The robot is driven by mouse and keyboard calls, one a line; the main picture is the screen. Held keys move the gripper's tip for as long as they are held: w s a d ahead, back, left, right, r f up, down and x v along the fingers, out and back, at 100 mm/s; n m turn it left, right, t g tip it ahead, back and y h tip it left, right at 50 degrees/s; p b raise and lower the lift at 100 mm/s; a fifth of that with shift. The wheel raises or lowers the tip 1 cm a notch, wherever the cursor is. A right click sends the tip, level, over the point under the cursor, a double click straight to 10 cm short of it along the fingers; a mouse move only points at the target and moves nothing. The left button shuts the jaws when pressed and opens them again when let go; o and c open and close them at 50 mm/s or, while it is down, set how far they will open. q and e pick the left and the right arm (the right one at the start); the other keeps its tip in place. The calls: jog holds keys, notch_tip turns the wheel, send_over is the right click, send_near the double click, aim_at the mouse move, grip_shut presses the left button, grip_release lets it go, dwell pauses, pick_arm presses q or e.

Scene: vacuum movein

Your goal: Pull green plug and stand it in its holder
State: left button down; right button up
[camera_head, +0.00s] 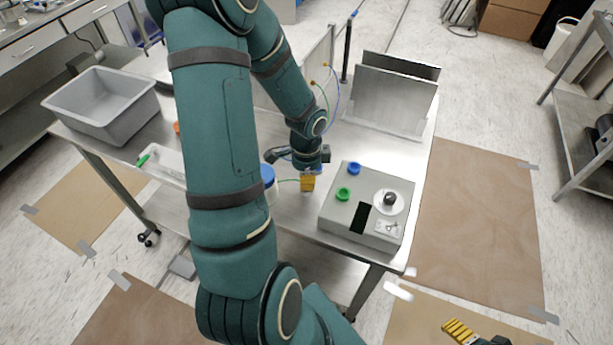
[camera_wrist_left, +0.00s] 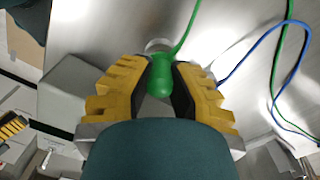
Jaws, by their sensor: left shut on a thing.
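My left gripper (camera_head: 308,183) is over the steel table, just left of the grey box (camera_head: 335,215). In the left wrist view, its yellow fingers (camera_wrist_left: 162,85) are shut on the green plug (camera_wrist_left: 163,76), whose green cable (camera_wrist_left: 190,30) runs up and to the right. The plug is hidden by the gripper in the head view. The box top has a green ring (camera_head: 343,194) and a blue ring (camera_head: 354,168). A pale round thing (camera_wrist_left: 158,46) shows just beyond the plug. My right gripper (camera_head: 462,332) is low at the right, away from the table; its opening is unclear.
A blue cable (camera_wrist_left: 262,40) lies near the green one. A blue-lidded container (camera_head: 267,174) is partly behind my arm. A grey bin (camera_head: 103,100) stands at the table's left, and an upright metal holder (camera_head: 390,95) at the back right. The box carries a dial (camera_head: 390,199).

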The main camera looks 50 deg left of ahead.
pick_arm(q)
jog(key=shift+f+b, duration=0.3)
jog(key=shift+f, duration=0.15)
dwell(0.4)
jog(key=shift+c, duration=1.7)
grip_release()
jog(key=shift+r, duration=0.1)
jog(key=shift+r+p, duration=2.25)
jog(key=shift+r, duration=0.3)
notch_tip(320, 180, up, 11)
jog(key=p, duration=0.8)
